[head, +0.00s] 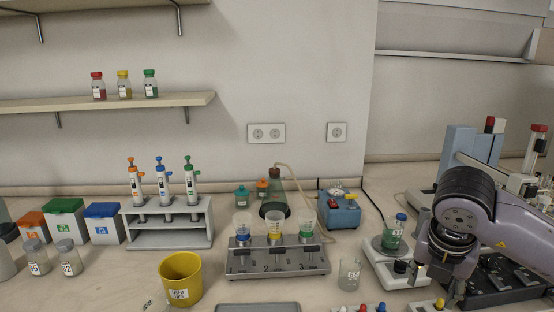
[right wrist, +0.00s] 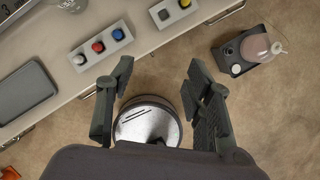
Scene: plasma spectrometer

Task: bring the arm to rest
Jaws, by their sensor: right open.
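My right arm (head: 470,215) comes in from the right in the head view and bends down at the front right of the bench. In the right wrist view, my right gripper (right wrist: 158,80) is open and empty, with its two dark fingers well apart. It points down over the bench's front edge and the floor. A round dark-rimmed thing with a shiny top (right wrist: 148,122) shows low down between the fingers, apart from them; I cannot tell what it is. My left gripper is in neither view.
Near the right arm stand a scale (head: 395,268) bearing a green-filled beaker (head: 393,236) and a dark block (head: 505,280). A button strip (right wrist: 101,47) and a grey tray (right wrist: 28,92) lie near the bench edge. Open floor (right wrist: 255,110) shows beyond the edge.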

